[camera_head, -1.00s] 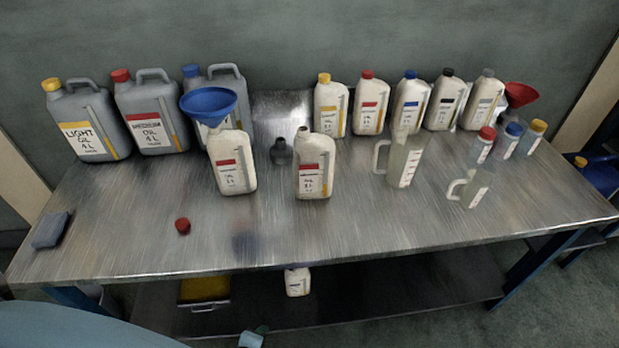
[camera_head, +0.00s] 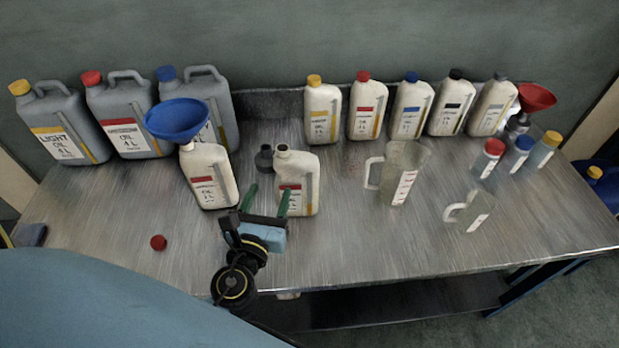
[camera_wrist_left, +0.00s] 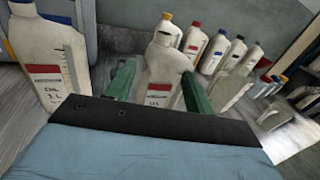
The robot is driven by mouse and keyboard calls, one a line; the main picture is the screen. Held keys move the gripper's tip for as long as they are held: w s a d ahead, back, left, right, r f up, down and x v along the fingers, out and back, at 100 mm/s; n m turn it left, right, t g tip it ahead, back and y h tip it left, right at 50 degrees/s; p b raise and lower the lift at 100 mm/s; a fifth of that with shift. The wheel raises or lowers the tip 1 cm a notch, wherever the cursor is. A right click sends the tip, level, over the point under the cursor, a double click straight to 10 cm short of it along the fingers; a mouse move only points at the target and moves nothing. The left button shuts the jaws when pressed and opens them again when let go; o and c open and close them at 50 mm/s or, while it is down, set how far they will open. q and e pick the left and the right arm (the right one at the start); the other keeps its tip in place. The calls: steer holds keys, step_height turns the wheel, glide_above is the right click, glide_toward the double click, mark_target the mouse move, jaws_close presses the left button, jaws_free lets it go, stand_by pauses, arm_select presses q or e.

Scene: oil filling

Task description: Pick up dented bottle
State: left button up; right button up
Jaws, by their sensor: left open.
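An uncapped cream bottle (camera_head: 302,172) with a red label stands upright near the middle of the table; I cannot make out a dent clearly. My left gripper (camera_head: 267,201) is open and empty, its green fingers pointing at this bottle. In the head view one finger is left of it and the other overlaps its left side. In the left wrist view the bottle (camera_wrist_left: 161,65) shows between the open fingers (camera_wrist_left: 158,88); contact cannot be told. A similar bottle (camera_head: 208,176), with a blue funnel (camera_head: 177,119) on top, stands to the left. My right gripper is out of view.
Grey canisters (camera_head: 123,122) stand at the back left and capped bottles (camera_head: 411,108) along the back. A small dark object (camera_head: 264,158) is behind the gripper. Clear jugs (camera_head: 404,172) stand to the right. A red cap (camera_head: 158,242) lies front left. The front right table is clear.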

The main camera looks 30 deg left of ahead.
mark_target(281, 156)
arm_select(q)
steer(key=x, duration=0.2)
steer(key=p+x, duration=0.1)
steer(key=x, duration=0.2)
steer(key=r+x, duration=0.1)
steer(key=x, duration=0.1)
steer(key=shift+w+r+p, duration=0.1)
steer(key=shift+w+p, duration=0.2)
steer(key=shift+w, duration=0.05)
steer(key=shift+w+a, duration=0.1)
steer(key=shift+w, duration=0.25)
steer(key=shift+w+a, duration=0.2)
steer(key=shift+w, duration=0.45)
steer(key=x, duration=0.4)
steer(key=shift+p, duration=0.3)
steer(key=shift+c, duration=0.3)
jaws_close()
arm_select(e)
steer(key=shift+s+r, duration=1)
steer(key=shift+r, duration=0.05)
